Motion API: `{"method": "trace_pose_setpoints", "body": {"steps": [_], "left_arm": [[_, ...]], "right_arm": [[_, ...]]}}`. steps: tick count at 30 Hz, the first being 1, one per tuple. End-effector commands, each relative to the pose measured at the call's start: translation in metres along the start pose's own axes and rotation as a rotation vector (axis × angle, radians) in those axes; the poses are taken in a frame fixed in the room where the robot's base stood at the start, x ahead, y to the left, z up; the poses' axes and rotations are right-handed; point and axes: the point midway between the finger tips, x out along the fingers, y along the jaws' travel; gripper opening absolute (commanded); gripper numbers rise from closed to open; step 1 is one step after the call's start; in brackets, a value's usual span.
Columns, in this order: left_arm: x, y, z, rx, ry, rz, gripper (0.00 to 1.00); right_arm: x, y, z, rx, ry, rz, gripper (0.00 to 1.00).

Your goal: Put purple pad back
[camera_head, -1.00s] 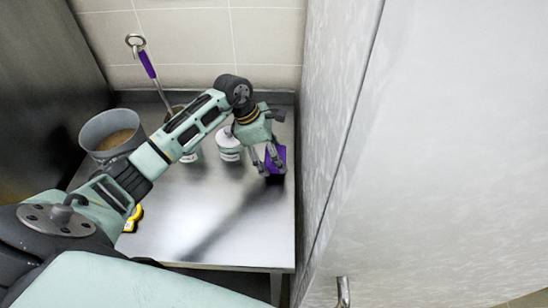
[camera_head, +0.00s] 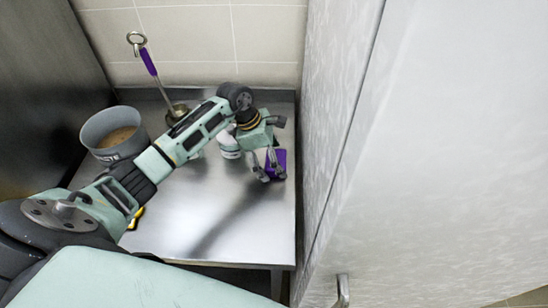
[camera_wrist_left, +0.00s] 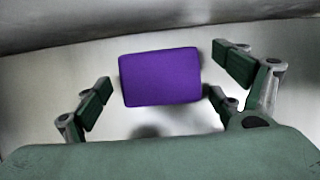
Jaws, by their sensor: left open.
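The purple pad (camera_head: 281,158) lies on the steel table near its right side, close to the wall panel. In the left wrist view the purple pad (camera_wrist_left: 160,77) shows whole, as a flat rounded rectangle between and beyond the spread fingers. My left gripper (camera_head: 270,175) is at the pad's near left side in the head view and partly covers it. In the left wrist view my left gripper (camera_wrist_left: 165,90) is open and empty, with clear gaps on both sides of the pad. My right gripper is not in view.
A grey pot (camera_head: 113,135) with brown contents stands at the left. A purple-handled ladle (camera_head: 149,62) stands behind my arm. A white container (camera_head: 229,148) and a yellow item (camera_head: 135,217) are partly hidden. The steel table (camera_head: 245,230) is clear in front.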

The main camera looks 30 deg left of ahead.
Motion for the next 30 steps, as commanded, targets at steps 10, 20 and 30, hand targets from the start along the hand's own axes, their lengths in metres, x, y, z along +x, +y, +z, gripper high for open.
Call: {"method": "trace_pose_setpoints", "body": {"steps": [10,20,30], "left_arm": [[-0.025,0.002,0.0,0.003,0.001,0.006,0.88],[-0.095,0.001,-0.001,0.002,0.002,0.005,0.88],[-0.123,0.0,0.001,0.001,0.0,0.0,0.88]], "right_arm": [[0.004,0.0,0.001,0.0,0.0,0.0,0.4],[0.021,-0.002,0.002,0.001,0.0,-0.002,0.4],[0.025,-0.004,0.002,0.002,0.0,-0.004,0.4]]}}
